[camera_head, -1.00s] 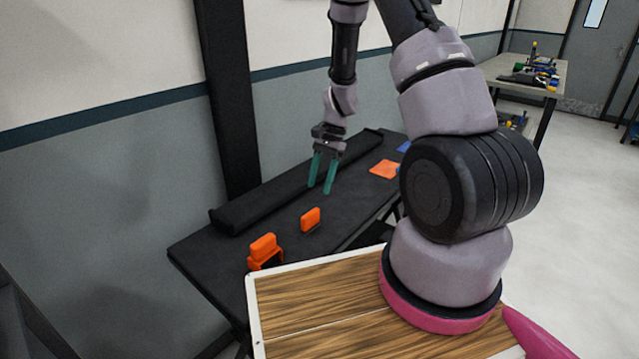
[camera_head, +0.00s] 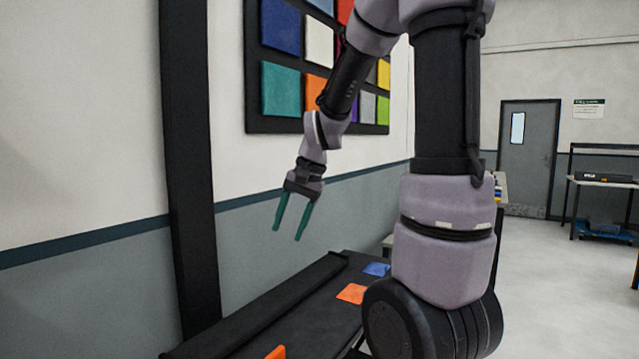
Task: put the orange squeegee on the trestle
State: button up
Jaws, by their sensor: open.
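A small orange piece (camera_head: 277,353) shows at the bottom edge, mostly cut off, on a black-topped table (camera_head: 310,312); I cannot tell whether it is the squeegee. The table may be the trestle, but its legs are out of view. A flat orange square (camera_head: 352,293) lies farther back on the table. My gripper (camera_head: 288,232) has two teal fingers pointing down. It is open and empty, in the air above the table's far side, clear of everything.
A long black roll or bar (camera_head: 262,312) lies along the table's wall side. A blue square (camera_head: 376,269) lies behind the orange one. Open floor lies at right.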

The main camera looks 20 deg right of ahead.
jog(key=s+d+r+n+t, duration=0.1)
jog(key=s+r+t, duration=0.1)
jog(key=s+r, duration=0.3)
jog(key=s+r+n+t+h, duration=0.1)
jog(key=s+r+n+t, duration=0.1)
jog(key=s+r, duration=0.4)
jog(key=shift+s+d+r+t, duration=0.35)
jog(key=shift+s+t, duration=0.15)
jog(key=shift+s, duration=0.7)
jog(key=shift+c, duration=0.5)
jog(key=shift+d, duration=0.1)
